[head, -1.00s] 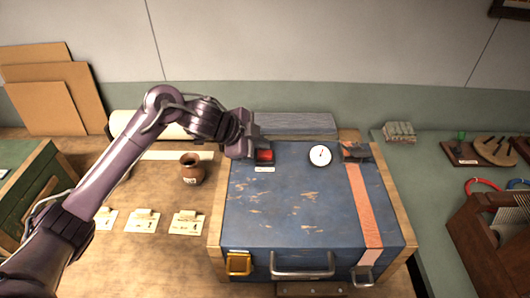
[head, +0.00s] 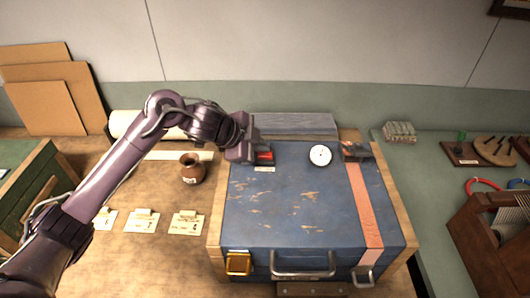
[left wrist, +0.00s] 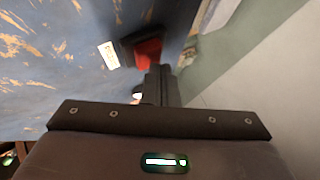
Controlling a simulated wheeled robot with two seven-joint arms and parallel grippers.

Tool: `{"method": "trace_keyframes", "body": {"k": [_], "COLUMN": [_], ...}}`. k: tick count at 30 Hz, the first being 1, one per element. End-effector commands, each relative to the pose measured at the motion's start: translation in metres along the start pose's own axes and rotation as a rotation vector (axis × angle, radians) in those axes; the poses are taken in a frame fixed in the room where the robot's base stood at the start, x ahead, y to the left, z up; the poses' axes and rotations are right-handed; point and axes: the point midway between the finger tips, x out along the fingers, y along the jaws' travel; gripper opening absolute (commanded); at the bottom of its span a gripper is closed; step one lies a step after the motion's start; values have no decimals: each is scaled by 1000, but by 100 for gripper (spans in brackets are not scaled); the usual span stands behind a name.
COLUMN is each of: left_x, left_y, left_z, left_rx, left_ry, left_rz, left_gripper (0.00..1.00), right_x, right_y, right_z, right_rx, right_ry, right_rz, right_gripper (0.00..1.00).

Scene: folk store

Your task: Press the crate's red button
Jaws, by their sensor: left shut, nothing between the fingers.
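The blue crate (head: 290,215) has worn paint and lies on the wooden bench. Its red button (head: 264,156) sits in a dark housing near the back left corner of the top, with a small white label in front. My left gripper (head: 254,146) is shut and empty, right beside the button at its left and back. In the left wrist view the red button (left wrist: 148,52) shows just beyond the shut fingers (left wrist: 158,85), partly hidden by them. I cannot tell whether the fingers touch it. My right gripper is out of view.
A white dial (head: 320,155) and a dark fitting (head: 356,151) stand on the crate's top to the right. A brown jar (head: 191,168) and paper tags (head: 187,223) lie left of the crate. The middle of the crate's top is clear.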

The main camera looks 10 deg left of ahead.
Motion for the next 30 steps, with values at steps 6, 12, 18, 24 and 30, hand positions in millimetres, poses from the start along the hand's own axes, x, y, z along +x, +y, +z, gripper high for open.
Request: {"method": "trace_keyframes", "body": {"k": [6, 12, 18, 24, 30], "left_x": [2, 4, 6, 6, 4], "left_y": [2, 3, 4, 4, 3], "left_z": [2, 3, 5, 4, 3], "left_rx": [0, -1, -1, -1, 0], "left_ry": [0, -1, -1, -1, -1], "left_rz": [1, 1, 1, 1, 2], "left_gripper": [0, 0, 0, 0, 0], "right_x": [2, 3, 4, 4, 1], "right_y": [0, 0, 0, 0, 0], "right_z": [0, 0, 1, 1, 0], "right_rx": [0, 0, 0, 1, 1], "right_ry": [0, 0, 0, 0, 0], "right_rz": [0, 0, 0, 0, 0], "right_gripper": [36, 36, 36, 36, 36]}}
